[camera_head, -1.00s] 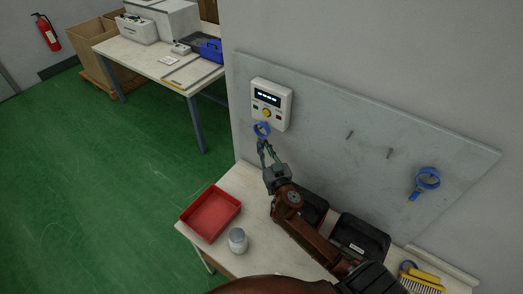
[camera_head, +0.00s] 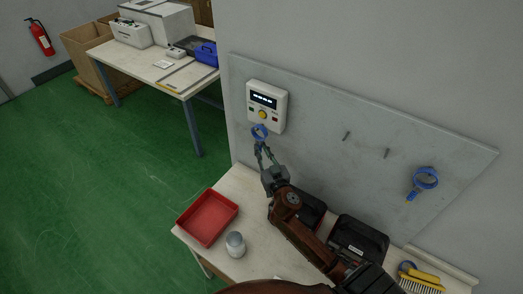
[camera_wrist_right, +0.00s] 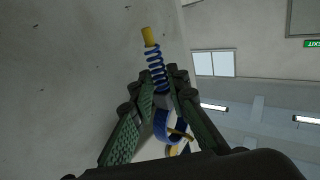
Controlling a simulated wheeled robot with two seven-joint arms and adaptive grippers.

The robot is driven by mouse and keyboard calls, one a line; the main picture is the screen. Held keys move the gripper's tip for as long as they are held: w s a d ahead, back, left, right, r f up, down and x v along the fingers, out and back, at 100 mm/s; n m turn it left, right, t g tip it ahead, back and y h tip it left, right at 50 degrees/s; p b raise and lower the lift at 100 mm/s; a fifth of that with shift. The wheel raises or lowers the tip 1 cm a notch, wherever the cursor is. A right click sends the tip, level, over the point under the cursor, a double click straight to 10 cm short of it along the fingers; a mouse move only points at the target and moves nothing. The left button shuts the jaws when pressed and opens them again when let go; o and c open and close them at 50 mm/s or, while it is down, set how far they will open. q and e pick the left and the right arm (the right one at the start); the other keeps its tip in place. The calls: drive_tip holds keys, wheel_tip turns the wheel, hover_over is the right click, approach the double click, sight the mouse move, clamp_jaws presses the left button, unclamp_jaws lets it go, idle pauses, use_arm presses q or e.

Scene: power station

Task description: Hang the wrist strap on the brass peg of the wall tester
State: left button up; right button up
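The wall tester (camera_head: 267,105) is a pale box with a lit display and a yellow button, mounted on the grey wall panel. My right gripper (camera_head: 259,147) is just below it, shut on the blue wrist strap (camera_head: 259,132). In the right wrist view the fingers (camera_wrist_right: 161,98) close on the strap, with its blue coil and yellow plug (camera_wrist_right: 150,37) at one side and its blue loop (camera_wrist_right: 165,125) at the other. A brass-coloured peg (camera_wrist_right: 180,133) shows across the loop's outline. I cannot tell whether the loop is around it. My left gripper is not in view.
Another blue strap (camera_head: 424,178) hangs at the panel's right, beyond two bare pegs (camera_head: 346,136). On the bench below are a red tray (camera_head: 208,217), a jar (camera_head: 235,244), black bins (camera_head: 357,240) and a yellow brush (camera_head: 424,280).

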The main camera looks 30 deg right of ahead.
drive_tip(key=o, duration=0.5)
drive_tip(key=v, duration=1.2)
drive_tip(key=shift+a, duration=0.1)
